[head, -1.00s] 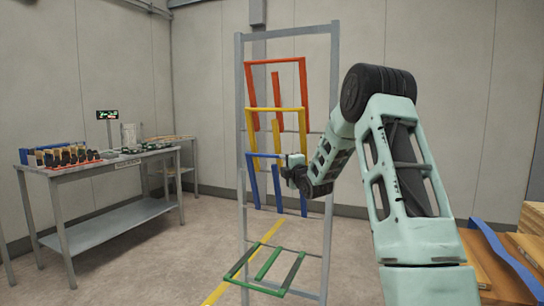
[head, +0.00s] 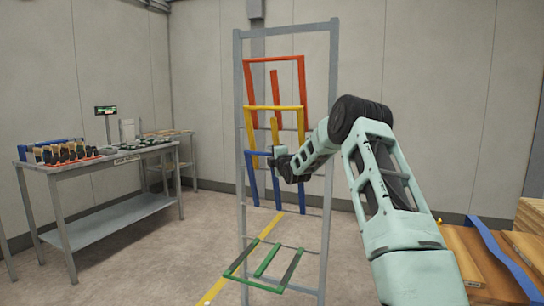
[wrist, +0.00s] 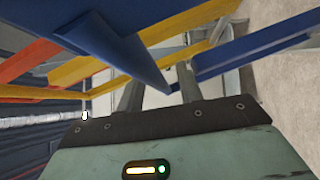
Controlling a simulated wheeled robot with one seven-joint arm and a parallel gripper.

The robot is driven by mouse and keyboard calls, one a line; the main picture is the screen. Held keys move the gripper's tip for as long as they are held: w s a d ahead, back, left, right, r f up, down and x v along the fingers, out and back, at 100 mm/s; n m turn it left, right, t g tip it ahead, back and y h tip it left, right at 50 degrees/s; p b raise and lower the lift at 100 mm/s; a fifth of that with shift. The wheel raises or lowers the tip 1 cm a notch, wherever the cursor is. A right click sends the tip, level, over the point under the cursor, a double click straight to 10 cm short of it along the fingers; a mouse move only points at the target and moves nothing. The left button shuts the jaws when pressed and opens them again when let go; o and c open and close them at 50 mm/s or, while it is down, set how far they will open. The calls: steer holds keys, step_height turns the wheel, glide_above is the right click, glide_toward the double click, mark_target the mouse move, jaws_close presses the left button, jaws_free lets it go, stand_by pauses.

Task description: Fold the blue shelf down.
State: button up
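The blue shelf (head: 252,180) is a frame of blue bars standing folded up, nearly upright, on the grey rack in the head view. My gripper (head: 273,158) is at its top bar, and my wrist hides the top right part. In the wrist view, blue bars (wrist: 105,40) of the shelf cross just above my gripper (wrist: 160,90). Its two fingers are apart, with the end of one blue bar showing in front of the gap between them. I cannot tell whether the fingers touch the bar.
A yellow shelf (head: 290,107) and a red shelf (head: 275,60) stand folded up above on the grey rack (head: 327,150). A green shelf (head: 285,275) is folded down below. A grey table (head: 110,215) with parts stands left. The floor between is clear.

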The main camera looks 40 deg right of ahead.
jaws_close()
steer(key=shift+a+f, duration=0.1)
steer(key=s+a+f+n+t+b, duration=0.25)
steer(key=a+f+b, duration=0.3)
steer(key=b, duration=0.85)
steer(key=s+a+f+n+t+b, duration=0.2)
steer(key=s+a+f+n+b, duration=0.3)
steer(key=b, duration=0.9)
steer(key=a+f+n+t+y+b, duration=0.3)
steer(key=a+f+n+y+b, duration=0.2)
steer(key=f+b, duration=1)
steer(key=shift+a+n+b, duration=0.35)
steer(key=shift+a+b, duration=0.8)
steer(key=shift+b, duration=3.15)
steer(key=shift+f+t, duration=0.1)
steer(key=shift+t, duration=0.15)
